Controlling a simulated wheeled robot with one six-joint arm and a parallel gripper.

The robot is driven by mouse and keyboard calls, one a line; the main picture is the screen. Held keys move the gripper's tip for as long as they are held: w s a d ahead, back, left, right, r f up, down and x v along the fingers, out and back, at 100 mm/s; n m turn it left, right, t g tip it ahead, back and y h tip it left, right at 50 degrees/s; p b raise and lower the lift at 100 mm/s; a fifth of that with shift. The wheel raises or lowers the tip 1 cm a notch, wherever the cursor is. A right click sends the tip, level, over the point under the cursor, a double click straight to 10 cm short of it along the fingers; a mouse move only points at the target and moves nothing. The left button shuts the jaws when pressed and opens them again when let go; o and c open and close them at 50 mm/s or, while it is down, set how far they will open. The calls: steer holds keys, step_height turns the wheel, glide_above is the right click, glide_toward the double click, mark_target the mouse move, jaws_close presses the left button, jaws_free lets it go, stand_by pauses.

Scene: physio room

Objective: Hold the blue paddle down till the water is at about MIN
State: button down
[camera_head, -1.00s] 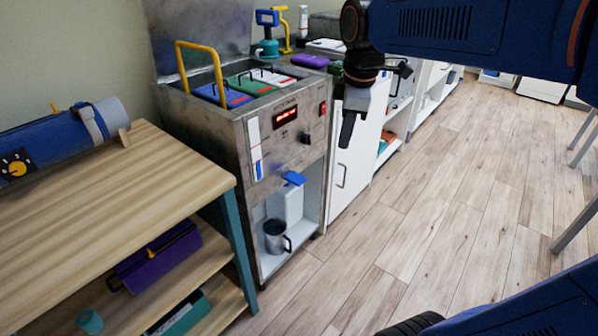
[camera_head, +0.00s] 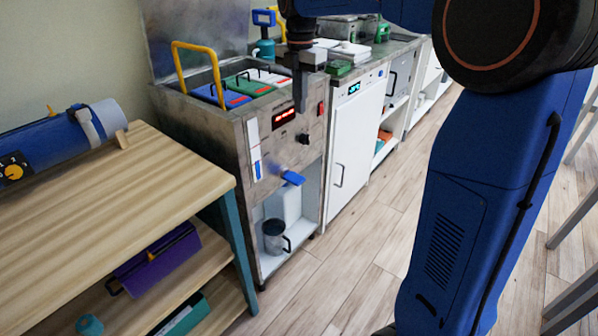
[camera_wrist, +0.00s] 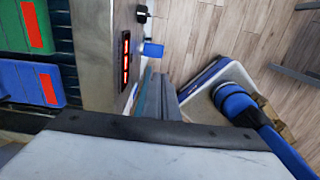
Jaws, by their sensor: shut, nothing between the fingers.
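The blue paddle (camera_head: 292,178) sticks out of the front of the steel water unit (camera_head: 225,150), below its control panel. It also shows in the wrist view (camera_wrist: 153,49), beyond my fingertips. A white level gauge (camera_head: 253,140) on the unit's front has a blue column in its lower part; its marks are too small to read. My gripper (camera_head: 301,108) is shut and empty, pointing down in front of the upper panel, above the paddle and apart from it. Its fingers also show in the wrist view (camera_wrist: 158,97). A grey mug (camera_head: 274,238) stands on the shelf below.
A red display (camera_head: 284,117) and black knob (camera_head: 303,139) are on the panel. Blue and green packs lie in the open tank, beside a yellow handle (camera_head: 196,60). A wooden bench (camera_head: 110,200) stands left. The floor at right is open, partly hidden by my arm.

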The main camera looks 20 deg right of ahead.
mark_target(301, 180)
steer(key=shift+f, duration=0.1)
stand_by(0.3)
step_height(301, 180, down, 24)
steer(key=shift+r, duration=0.1)
stand_by(0.7)
steer(key=shift+s+d+f+t+y, duration=0.2)
steer(key=shift+f+t+y, duration=0.15)
steer(key=shift+t, duration=0.15)
steer(key=shift+s+d+f+t+y, duration=0.1)
steer(key=shift+s+f+t+y, duration=0.05)
steer(key=shift+f+t+y, duration=0.3)
steer(key=shift+s+f, duration=0.1)
steer(key=shift+f, duration=0.3)
steer(key=shift+r, duration=0.85)
